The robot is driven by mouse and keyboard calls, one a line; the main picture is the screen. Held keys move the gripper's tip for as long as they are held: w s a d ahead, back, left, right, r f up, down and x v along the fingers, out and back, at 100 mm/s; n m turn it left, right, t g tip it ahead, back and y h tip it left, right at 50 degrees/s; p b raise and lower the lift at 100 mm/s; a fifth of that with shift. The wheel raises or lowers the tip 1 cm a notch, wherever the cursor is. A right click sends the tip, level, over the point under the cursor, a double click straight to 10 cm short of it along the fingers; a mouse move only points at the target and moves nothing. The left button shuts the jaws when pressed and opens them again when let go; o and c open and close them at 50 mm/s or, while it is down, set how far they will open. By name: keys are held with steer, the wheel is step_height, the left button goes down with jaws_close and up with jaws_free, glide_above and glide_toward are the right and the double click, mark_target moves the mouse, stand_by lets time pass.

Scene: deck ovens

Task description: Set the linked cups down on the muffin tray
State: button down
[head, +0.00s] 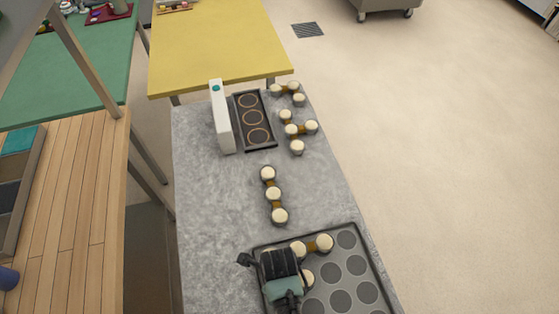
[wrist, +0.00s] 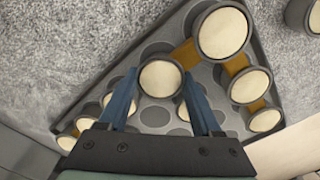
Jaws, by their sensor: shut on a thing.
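The dark grey muffin tray (head: 373,264) lies at the near end of the grey counter, with several round wells bare on its right side. My gripper (head: 290,252) is over its left part. In the wrist view my blue-fingered gripper (wrist: 161,76) is shut on one cream-topped cup of the linked cups (wrist: 224,33). Brown links join that cup to others in a bent chain. The chain also shows over the tray in the head view (head: 324,242). I cannot tell whether its cups touch the tray. More cream-topped cups sit at the tray's lower left in the wrist view (wrist: 88,125). My gripper hides part of the tray.
A straight chain of three cups (head: 273,193) stands just beyond the tray. More linked cups (head: 291,129) stand farther back, beside a dark three-ring panel (head: 272,147) and a white upright block (head: 222,122). The counter's left side is bare.

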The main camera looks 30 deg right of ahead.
steer(key=shift+f, duration=0.55)
steer(key=shift+c, duration=0.3)
jaws_free()
steer(key=shift+f, duration=0.1)
step_height(320, 180, up, 12)
